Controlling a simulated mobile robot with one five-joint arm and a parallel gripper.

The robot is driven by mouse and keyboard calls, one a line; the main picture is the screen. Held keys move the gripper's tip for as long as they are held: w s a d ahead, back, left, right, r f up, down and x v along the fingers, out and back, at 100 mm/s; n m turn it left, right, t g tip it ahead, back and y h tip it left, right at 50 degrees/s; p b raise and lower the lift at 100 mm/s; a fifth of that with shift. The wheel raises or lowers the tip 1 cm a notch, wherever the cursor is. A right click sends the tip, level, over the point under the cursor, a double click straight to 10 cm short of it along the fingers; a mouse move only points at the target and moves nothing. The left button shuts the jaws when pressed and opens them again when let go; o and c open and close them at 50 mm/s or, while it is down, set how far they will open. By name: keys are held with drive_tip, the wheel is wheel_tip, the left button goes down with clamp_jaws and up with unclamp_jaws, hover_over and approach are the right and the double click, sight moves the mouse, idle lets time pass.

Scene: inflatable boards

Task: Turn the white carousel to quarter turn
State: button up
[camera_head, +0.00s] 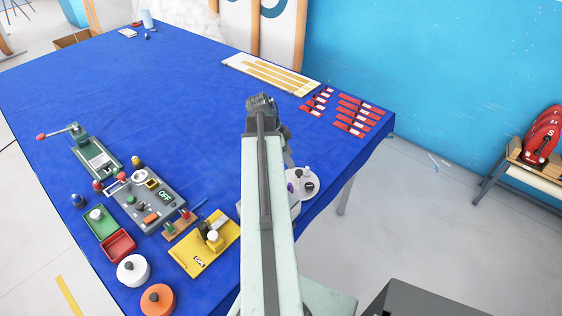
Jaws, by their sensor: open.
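The white carousel (305,184) is a round white piece near the right front edge of the blue table, with small purple, grey and white parts on top. My arm hides its left side, so its full turn position cannot be read. My gripper (261,101) is at the far end of my arm, above the table's middle and beyond the carousel. It is open and apart from the carousel. Its fingertips are small and seen from behind.
The blue table (190,90) is clear at centre left. At front left are a grey control panel (147,199), a yellow plate (205,246), red and green trays, and white and orange round pots. Red clips (357,115) and a strip board (271,75) lie at the far right.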

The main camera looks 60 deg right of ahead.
sight(299, 172)
drive_tip(key=b+x, duration=0.7)
drive_tip(key=x, duration=0.1)
drive_tip(key=shift+s, duration=0.1)
drive_tip(key=shift+s+d+r, duration=0.1)
drive_tip(key=shift+s, duration=0.05)
clamp_jaws()
idle(1.1)
drive_tip(key=shift+d, duration=0.25)
drive_tip(key=shift+a, duration=0.25)
